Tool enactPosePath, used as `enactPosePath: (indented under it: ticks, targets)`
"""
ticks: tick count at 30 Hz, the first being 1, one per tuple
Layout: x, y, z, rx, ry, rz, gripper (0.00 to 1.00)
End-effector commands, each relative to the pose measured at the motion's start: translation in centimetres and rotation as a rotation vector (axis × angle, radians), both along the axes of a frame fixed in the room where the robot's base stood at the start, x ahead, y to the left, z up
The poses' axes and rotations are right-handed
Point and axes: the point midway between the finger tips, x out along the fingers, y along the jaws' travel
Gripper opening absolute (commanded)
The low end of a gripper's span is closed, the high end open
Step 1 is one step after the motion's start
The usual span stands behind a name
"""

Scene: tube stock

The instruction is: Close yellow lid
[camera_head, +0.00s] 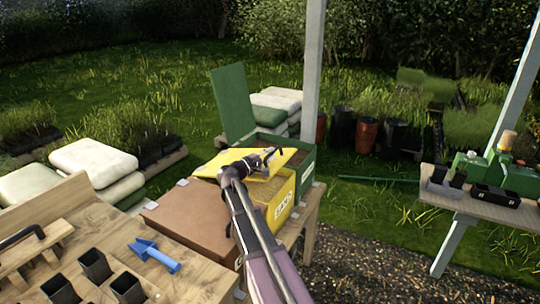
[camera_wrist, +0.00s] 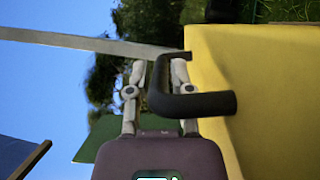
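The yellow lid (camera_head: 216,165) is hinged on a yellow bin (camera_head: 283,204) with a lettered label. It stands part-open, tilted above the bin, and contents show under its edge. In the wrist view the lid (camera_wrist: 275,100) fills the right side, with a black bar handle (camera_wrist: 200,105) on its face. My gripper (camera_wrist: 157,90) is at the handle, one finger on each side of the bar, with space visible between the fingers. In the head view my gripper (camera_head: 268,158) is over the lid, and my arm hides part of the lid and bin.
A green bin (camera_head: 307,172) with its green lid (camera_head: 232,102) raised stands behind. A closed brown lid (camera_head: 188,218) is in front. The wooden bench (camera_head: 205,285) holds black pots and a blue trowel (camera_head: 153,254). A white post (camera_head: 313,70) rises behind the bins.

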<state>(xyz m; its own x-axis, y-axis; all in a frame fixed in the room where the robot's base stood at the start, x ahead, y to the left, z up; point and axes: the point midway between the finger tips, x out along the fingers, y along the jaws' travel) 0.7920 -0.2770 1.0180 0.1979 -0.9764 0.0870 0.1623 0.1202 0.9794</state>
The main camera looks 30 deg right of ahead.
Motion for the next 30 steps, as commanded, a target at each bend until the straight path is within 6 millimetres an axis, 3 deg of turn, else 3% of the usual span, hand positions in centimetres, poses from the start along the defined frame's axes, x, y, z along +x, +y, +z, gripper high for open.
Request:
enactPosePath:
  ticks: [9, 11, 15, 30]
  targets:
    - [0.0, 0.0, 0.0, 0.0, 0.0, 0.0, 0.54]
    - [0.0, 0.0, 0.0, 0.0, 0.0, 0.0, 0.39]
    - [0.1, 0.1, 0.1, 0.006, -0.006, 0.002, 0.0]
    - [0.9, 4.0, 2.8, 0.185, -0.192, 0.028, 0.0]
